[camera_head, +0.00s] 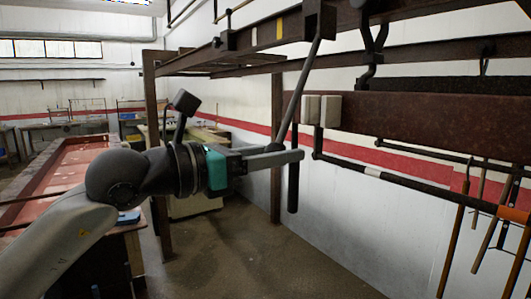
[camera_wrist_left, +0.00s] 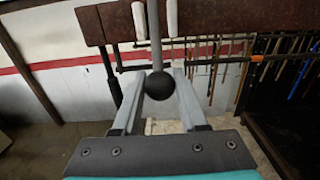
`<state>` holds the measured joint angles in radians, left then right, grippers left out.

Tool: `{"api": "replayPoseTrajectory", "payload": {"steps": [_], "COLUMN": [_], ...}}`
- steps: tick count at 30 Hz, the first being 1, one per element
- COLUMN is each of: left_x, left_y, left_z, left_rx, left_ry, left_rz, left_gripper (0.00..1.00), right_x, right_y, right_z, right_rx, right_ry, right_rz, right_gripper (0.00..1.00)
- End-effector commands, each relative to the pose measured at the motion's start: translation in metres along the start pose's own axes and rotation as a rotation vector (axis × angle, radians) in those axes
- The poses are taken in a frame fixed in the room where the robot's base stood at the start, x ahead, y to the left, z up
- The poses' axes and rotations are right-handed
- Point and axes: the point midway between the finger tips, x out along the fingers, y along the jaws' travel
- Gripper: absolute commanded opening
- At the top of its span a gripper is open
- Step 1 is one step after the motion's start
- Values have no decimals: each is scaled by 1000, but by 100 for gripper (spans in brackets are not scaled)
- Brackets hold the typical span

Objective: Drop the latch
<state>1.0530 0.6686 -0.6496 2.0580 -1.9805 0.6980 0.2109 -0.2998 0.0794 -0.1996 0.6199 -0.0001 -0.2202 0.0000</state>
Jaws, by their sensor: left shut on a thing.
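A long grey lever (camera_head: 302,85) hangs at a slant from a dark bracket (camera_head: 319,18) on the upper rail. Its lower end carries a dark round knob, which shows clearly in the left wrist view (camera_wrist_left: 160,86). My left gripper (camera_head: 284,156) is shut on the knob, with one finger on each side; the fingers partly hide it in the head view. I cannot tell which part is the latch itself. My right gripper is in neither view.
A rusty beam (camera_head: 430,125) with two pale blocks (camera_head: 321,110) is right of the lever. A dark upright bar (camera_head: 293,185) hangs close by the fingertips. Long-handled tools (camera_head: 455,235) hang at right. The floor (camera_head: 260,255) below is clear.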

Motion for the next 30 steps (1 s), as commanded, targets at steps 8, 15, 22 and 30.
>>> {"api": "replayPoseTrajectory", "payload": {"steps": [8, 15, 22, 30], "left_x": [14, 37, 45, 69], "left_y": [0, -1, 0, -1], "left_z": [-6, -12, -14, -15], "left_rx": [-2, -2, 1, -1], "left_ry": [3, 1, 1, 1], "left_rz": [-2, -2, -1, -1], "left_gripper": [11, 11, 11, 11], "right_x": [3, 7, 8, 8], "right_y": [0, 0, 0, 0], "right_z": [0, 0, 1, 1], "right_rx": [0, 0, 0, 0], "right_ry": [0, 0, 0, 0], "right_rz": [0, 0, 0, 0], "right_gripper": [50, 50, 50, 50]}}
